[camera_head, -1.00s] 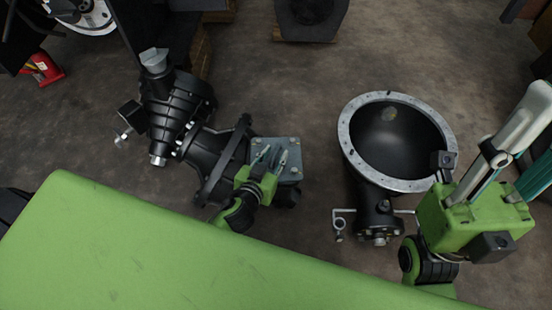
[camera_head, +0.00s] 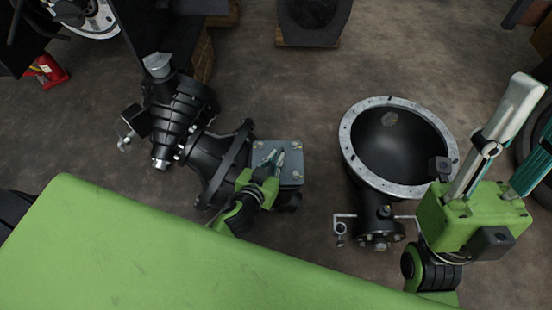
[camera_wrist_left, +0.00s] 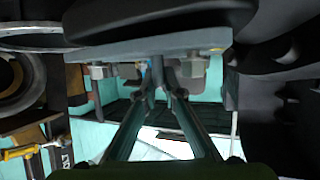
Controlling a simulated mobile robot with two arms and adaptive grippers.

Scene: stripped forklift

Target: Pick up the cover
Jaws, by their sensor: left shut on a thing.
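The cover appears to be the grey square plate (camera_head: 291,173) with bolts at its corners, in the middle of the head view. It sits at the right end of a black flanged housing (camera_head: 216,166). My left gripper (camera_head: 274,157) is over the plate with its fingers drawn together on it. In the left wrist view the fingers (camera_wrist_left: 157,88) converge at the plate's edge (camera_wrist_left: 150,47), between bolts; the exact contact is hard to make out. My right gripper (camera_head: 535,115) is at the right, fingers apart and empty.
A black bell housing with a pale round rim (camera_head: 350,150) stands right of the plate, near my right arm. A green surface (camera_head: 150,255) fills the lower left. A dark block (camera_head: 312,20) stands at the top. Brown floor between is clear.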

